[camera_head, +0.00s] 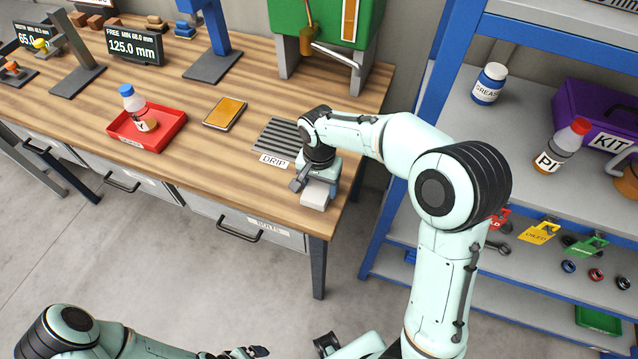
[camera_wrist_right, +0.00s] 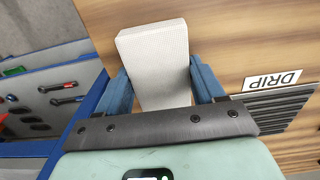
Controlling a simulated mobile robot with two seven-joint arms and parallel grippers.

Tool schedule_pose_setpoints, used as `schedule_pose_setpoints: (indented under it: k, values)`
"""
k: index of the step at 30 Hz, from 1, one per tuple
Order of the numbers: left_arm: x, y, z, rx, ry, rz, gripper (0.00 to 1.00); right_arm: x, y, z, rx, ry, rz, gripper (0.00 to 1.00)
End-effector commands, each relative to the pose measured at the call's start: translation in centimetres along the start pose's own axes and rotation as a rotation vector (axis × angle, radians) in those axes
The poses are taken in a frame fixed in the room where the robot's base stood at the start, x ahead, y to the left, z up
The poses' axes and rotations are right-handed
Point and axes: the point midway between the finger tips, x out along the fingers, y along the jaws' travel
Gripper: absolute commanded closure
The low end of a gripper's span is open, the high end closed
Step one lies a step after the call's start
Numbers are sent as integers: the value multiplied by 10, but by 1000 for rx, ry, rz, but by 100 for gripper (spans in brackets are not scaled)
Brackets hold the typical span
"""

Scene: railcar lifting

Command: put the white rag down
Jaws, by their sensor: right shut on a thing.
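The white rag (camera_head: 315,194) is a pale, block-shaped folded piece at the front right corner of the wooden workbench. My right gripper (camera_head: 311,184) is shut on it, pointing down at the bench top. In the right wrist view the rag (camera_wrist_right: 155,60) sits between the two blue fingers of the right gripper (camera_wrist_right: 163,85). I cannot tell whether the rag touches the bench. My left arm shows at the bottom left of the head view; its gripper (camera_head: 245,352) is at the bottom edge, and its jaws are not clear.
The grey ribbed drip tray (camera_head: 280,138), labelled DRIP, lies just left of the right gripper. A notebook (camera_head: 225,112) and a red tray (camera_head: 172,120) with a bottle are farther left. The bench's right edge is close by; a blue-framed shelf (camera_head: 415,150) stands to the right.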

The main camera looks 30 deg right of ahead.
Motion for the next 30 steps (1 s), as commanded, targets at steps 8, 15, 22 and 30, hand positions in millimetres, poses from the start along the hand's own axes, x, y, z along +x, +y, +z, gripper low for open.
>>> schedule_pose_setpoints:
  k: [8,15,22,30]
  values:
    - [2,-1,1,-1,-1,-1,5,3,0,0,0,-1,1,6]
    - [0,0,0,0,0,0,5,0,0,0,0,0,0,6]
    - [-5,3,-2,1,4,1,5,-35,-1,0,-1,3,-5,6]
    - [-15,8,-7,4,11,4,5,-92,-1,0,-1,3,-4,6]
